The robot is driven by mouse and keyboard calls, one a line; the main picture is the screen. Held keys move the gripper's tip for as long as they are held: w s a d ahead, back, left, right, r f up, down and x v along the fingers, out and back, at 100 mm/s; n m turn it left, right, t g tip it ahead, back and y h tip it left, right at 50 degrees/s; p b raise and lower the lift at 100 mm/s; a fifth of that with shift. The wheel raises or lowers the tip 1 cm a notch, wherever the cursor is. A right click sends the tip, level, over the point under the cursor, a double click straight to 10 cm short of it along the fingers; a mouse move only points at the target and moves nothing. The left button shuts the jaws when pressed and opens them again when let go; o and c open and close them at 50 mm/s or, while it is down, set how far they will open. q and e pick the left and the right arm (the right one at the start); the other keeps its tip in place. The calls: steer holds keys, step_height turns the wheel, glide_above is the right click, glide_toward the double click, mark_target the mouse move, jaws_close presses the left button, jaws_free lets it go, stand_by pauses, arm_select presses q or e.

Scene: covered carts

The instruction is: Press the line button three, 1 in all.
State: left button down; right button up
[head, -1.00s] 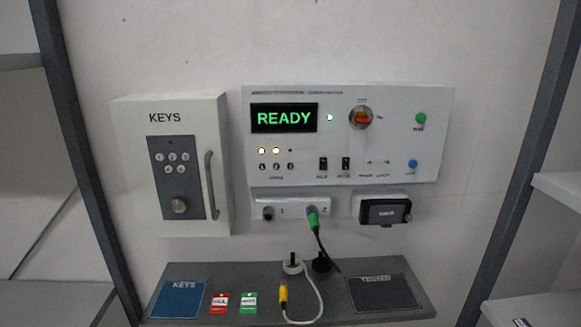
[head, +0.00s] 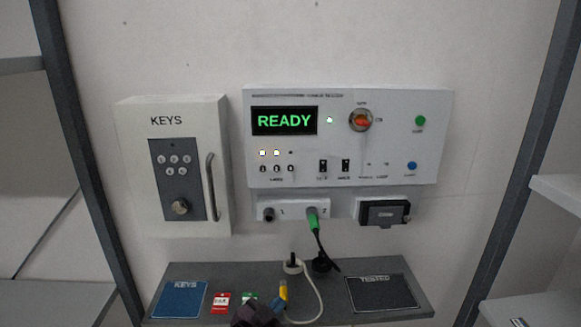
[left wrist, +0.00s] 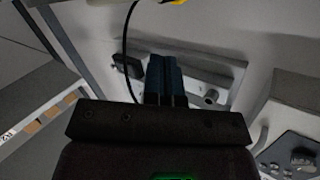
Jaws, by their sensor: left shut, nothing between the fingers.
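The white control panel (head: 390,150) hangs on the wall with its screen (head: 284,120) reading READY in green. At its lower left is a row of three small line buttons; the third, rightmost one (head: 291,168) has a dark lamp (head: 291,153) above it. The lamps above the first two are lit. My left gripper (head: 257,312) shows at the bottom edge, in front of the shelf, well below the buttons and apart from them. In the left wrist view its blue fingers (left wrist: 165,80) are together and empty. My right gripper is out of view.
A KEYS cabinet (head: 133,165) with a protruding handle stands left of the panel. Below the panel are a socket box (head: 292,212) with a green plug (head: 313,222) and a black covered box (head: 384,212). The shelf (head: 330,300) holds tags, a yellow-ended cable and signs.

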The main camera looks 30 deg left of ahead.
mark_target(291, 168)
arm_select(q)
step_height(291, 168, up, 27)
steer(key=w+d+t+h, duration=0.1)
steer(key=w+d+t, duration=0.1)
steer(key=t, duration=0.5)
steer(key=shift+w+f+n+p, duration=0.15)
steer(key=shift+w+n+p, duration=0.05)
steer(key=shift+n+p, duration=0.25)
steer(key=shift+d, duration=0.1)
steer(key=shift+w, duration=0.1)
steer(key=w+a+b, duration=0.1)
steer(key=w+a, duration=0.3)
steer(key=w, duration=0.3)
steer(key=shift+w+a, duration=0.15)
steer(key=shift+a, duration=0.15)
